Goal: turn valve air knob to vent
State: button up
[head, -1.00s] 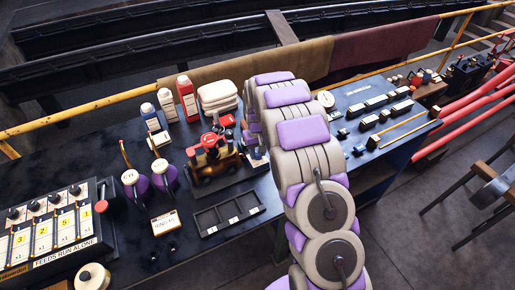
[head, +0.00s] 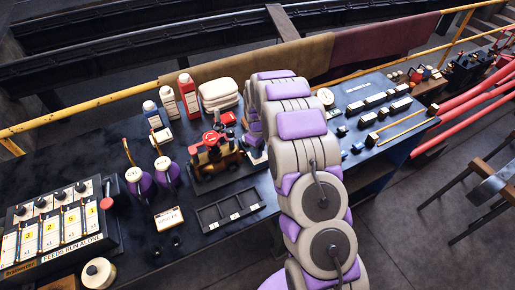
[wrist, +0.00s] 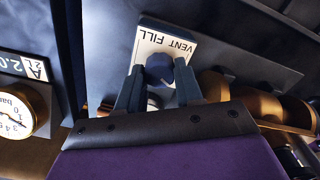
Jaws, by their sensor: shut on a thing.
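The air valve knob (wrist: 160,66) is a dark blue knob in front of a cream plate (wrist: 148,42) lettered VENT and FILL in the wrist view. My gripper (wrist: 160,74) has one dark finger on each side of the knob and is shut on it. VENT is on the plate's right part and FILL beside it. The picture does not clearly show which word the knob points to.
A brass-rimmed gauge (wrist: 15,115) stands at the left and a brass cylinder (wrist: 232,92) close at the right in the wrist view. On the bench, a model locomotive (head: 213,160), an empty compartment tray (head: 228,212) and several bottles stand left of my arm.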

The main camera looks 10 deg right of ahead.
jog(key=shift+w+r, duration=0.15)
jog(key=o, duration=1)
jog(key=shift+o, duration=0.2)
notch_tip(320, 180, up, 17)
jog(key=p, duration=0.1)
dwell(0.3)
jog(key=s+r+m+b, duration=0.15)
jog(key=s+r, duration=0.25)
jog(key=s, duration=0.7)
jog(key=s+r+m+b, duration=0.1)
jog(key=s+r+m, duration=0.3)
jog(key=s, duration=0.7)
jog(key=s+f+m+g+b, duration=0.1)
jog(key=s+f+m, duration=0.1)
jog(key=s, duration=2.1)
jog(key=shift+s+m+g+b, duration=0.3)
jog(key=shift+m+g, duration=0.1)
jog(key=shift+m, duration=0.15)
